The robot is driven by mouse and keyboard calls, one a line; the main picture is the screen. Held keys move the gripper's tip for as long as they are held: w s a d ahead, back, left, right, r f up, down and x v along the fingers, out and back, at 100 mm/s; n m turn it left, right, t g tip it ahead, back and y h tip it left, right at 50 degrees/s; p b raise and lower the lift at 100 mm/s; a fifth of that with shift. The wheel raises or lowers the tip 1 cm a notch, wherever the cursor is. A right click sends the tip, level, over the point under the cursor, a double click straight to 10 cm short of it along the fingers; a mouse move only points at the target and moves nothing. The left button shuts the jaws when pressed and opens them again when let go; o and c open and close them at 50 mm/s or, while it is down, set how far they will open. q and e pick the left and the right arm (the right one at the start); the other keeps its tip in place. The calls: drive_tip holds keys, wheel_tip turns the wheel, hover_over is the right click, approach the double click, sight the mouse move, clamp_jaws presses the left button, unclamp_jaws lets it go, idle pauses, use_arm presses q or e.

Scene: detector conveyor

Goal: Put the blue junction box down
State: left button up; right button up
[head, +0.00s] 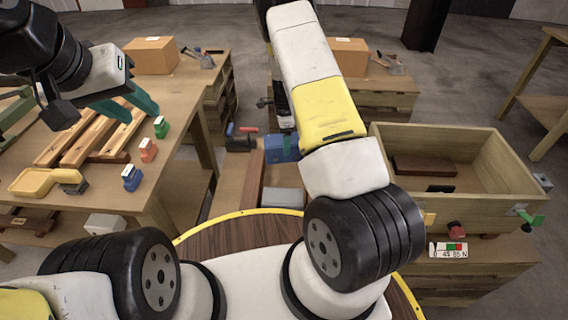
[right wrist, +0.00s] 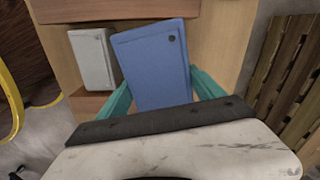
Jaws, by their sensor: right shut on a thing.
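The blue junction box (right wrist: 153,60) is a flat blue block with a dark screw spot. In the right wrist view it sits between the teal fingers of my right gripper (right wrist: 160,88), which is shut on it. In the head view part of the blue box (head: 282,148) shows left of my right arm, above a wooden surface; the right gripper is mostly hidden there. I cannot tell whether the box touches the surface. My left gripper (head: 138,112) has teal fingers apart, empty, over the left bench.
A grey box (head: 284,197) lies near the blue box and shows beside it in the right wrist view (right wrist: 93,60). A wooden crate (head: 520,190) stands at right.

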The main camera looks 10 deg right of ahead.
drive_tip(key=f, duration=0.1)
drive_tip(key=f+m, duration=0.1)
drive_tip(key=w+f+m, duration=0.1)
drive_tip(key=shift+d, duration=0.25)
wheel_tip(320, 180, down, 5)
drive_tip(key=shift+f, duration=2.45)
drive_tip(key=shift+f, duration=0.15)
drive_tip(key=o, duration=2.1)
drive_tip(key=shift+s, duration=0.1)
